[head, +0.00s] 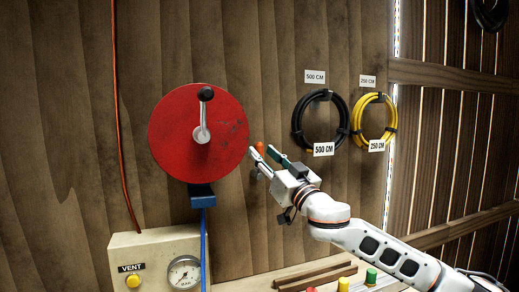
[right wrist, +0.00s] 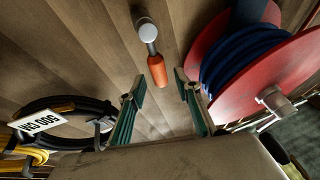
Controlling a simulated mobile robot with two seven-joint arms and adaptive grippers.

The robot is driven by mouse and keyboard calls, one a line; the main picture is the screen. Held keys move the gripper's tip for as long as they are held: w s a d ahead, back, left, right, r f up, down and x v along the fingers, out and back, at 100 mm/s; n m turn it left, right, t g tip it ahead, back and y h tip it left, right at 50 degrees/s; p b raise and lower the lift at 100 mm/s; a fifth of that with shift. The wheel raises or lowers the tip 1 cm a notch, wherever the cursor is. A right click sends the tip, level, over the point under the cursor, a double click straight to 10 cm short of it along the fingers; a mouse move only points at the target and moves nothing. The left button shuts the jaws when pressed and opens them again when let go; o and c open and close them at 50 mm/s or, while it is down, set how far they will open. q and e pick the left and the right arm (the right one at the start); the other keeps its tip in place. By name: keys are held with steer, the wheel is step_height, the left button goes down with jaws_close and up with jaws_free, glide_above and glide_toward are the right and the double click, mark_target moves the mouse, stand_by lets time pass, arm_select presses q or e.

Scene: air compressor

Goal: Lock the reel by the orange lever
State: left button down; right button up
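The red reel (head: 180,125) is mounted on the wooden wall, with a metal crank ending in a black knob on its face. In the right wrist view the reel (right wrist: 290,75) is at the right, with blue hose wound on it. The orange lever (right wrist: 157,70) hangs from a round grey pivot on the wall, beside the reel. In the head view only its orange tip (head: 259,146) shows, just past the reel's right edge. My right gripper (head: 264,158) is open at the lever; in its wrist view the lever lies ahead, between the spread fingertips (right wrist: 158,92). My left gripper is not in view.
A black hose coil (head: 298,120) and a yellow coil (head: 390,124) hang right of the reel. Below left stands a beige box (head: 155,255) with a gauge (head: 184,273) and yellow VENT button (head: 133,281). Colored buttons (head: 371,276) sit at the bottom.

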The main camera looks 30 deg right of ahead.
mark_target(261, 152)
steer(key=shift+x, duration=1)
steer(key=shift+w+r, duration=0.2)
steer(key=shift+w, duration=0.25)
jaws_close()
